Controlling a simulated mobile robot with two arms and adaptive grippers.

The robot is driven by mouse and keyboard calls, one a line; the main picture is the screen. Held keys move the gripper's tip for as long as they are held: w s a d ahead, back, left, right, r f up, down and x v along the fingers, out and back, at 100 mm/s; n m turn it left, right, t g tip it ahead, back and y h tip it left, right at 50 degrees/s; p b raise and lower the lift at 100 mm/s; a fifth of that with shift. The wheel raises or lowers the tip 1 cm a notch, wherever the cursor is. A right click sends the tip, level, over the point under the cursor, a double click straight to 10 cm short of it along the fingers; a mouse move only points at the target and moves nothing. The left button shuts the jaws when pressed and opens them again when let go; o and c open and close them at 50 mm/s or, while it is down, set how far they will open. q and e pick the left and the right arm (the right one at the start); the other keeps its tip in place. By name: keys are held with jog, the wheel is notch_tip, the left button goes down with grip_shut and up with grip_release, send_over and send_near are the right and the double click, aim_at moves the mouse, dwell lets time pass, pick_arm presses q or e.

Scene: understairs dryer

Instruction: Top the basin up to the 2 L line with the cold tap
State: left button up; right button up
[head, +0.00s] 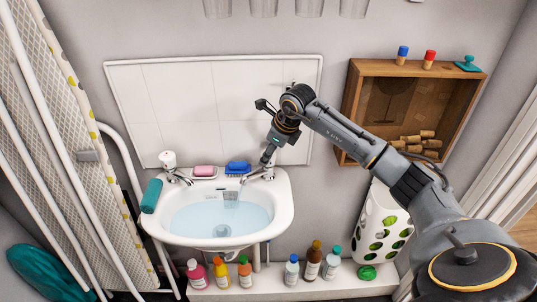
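The white basin (283,212) is on the wall and holds pale blue water (205,218). A small pale marked patch (231,195) shows on its back wall, too small to read. A left tap (172,170) with a white knob stands at the back left corner. A right tap (262,174) stands at the back right corner, its top hidden by my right gripper (268,156). That gripper points down at the right tap's top; whether its fingers are closed on the knob is unclear. I cannot make out a water stream. My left gripper is out of view.
A pink soap (205,171) and a blue brush (238,168) lie behind the basin. A teal roll (151,196) rests at its left rim. Several bottles (313,262) stand on a low ledge below. A wooden wall box (358,112) and white bag holder (376,205) are right; an ironing board (75,130) leans left.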

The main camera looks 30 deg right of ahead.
jog(key=a+v, duration=0.1)
jog(key=v, duration=0.9)
jog(key=shift+d+r, duration=0.2)
jog(key=shift+d, duration=0.3)
